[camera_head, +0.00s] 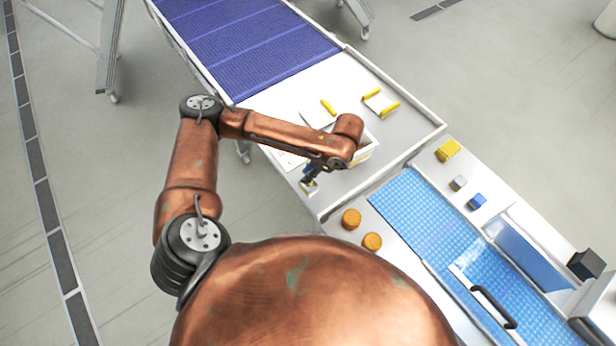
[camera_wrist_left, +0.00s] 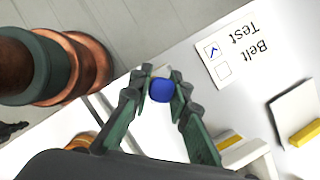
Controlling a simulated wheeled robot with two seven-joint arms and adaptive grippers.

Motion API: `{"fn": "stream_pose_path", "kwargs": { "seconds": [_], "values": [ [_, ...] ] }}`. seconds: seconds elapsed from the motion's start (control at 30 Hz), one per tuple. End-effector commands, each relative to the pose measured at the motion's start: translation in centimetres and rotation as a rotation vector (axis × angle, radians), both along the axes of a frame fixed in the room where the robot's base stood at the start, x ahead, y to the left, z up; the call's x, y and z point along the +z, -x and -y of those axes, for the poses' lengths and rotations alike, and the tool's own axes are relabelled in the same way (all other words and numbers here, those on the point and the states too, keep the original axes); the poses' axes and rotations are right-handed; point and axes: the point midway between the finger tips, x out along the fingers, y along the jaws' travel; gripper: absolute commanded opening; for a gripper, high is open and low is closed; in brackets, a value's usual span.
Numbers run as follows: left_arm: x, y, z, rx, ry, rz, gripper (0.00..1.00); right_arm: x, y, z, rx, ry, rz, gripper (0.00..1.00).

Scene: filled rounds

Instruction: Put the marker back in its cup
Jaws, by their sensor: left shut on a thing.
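My left gripper (camera_wrist_left: 160,98) is shut on the marker, whose round blue end (camera_wrist_left: 161,91) faces the wrist camera between the two green-grey fingers. In the head view the left gripper (camera_head: 311,176) is low over the white table's near-left edge, with a bit of blue at its fingers. A small pale piece (camera_wrist_left: 162,72) shows just past the blue end; I cannot tell whether it is the cup or part of the marker. No cup shows clearly. My right gripper is not in view.
A paper reading "Belt Test" (camera_wrist_left: 238,50), with one box ticked in blue, lies beside the gripper. A white box (camera_head: 367,155) stands partly behind my forearm. White pieces with yellow edges (camera_head: 380,101) lie farther back.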

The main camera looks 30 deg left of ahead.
Motion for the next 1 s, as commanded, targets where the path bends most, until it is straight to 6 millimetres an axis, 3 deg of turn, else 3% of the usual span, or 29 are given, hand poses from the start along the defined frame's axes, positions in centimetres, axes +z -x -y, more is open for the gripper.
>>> {"fn": "stream_pose_path", "kwargs": {
  "seconds": [0.23,0.43,0.8,0.83,1.0],
  "values": [
    [-1.5,-1.0,-0.6,0.002,-0.001,-0.001,0.0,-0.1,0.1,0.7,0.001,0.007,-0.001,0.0],
    [-4.2,-1.0,-0.5,0.001,-0.001,0.001,0.0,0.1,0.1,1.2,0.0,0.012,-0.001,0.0],
    [-4.6,-1.0,-0.5,0.001,0.0,0.0,0.0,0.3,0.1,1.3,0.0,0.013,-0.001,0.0],
    [-4.6,-1.0,-0.5,0.001,-0.001,0.001,0.19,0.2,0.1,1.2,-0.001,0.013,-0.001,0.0],
    [-4.6,-1.0,-0.5,0.001,-0.001,0.001,0.3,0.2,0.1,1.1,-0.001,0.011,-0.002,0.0]
  ]
}}
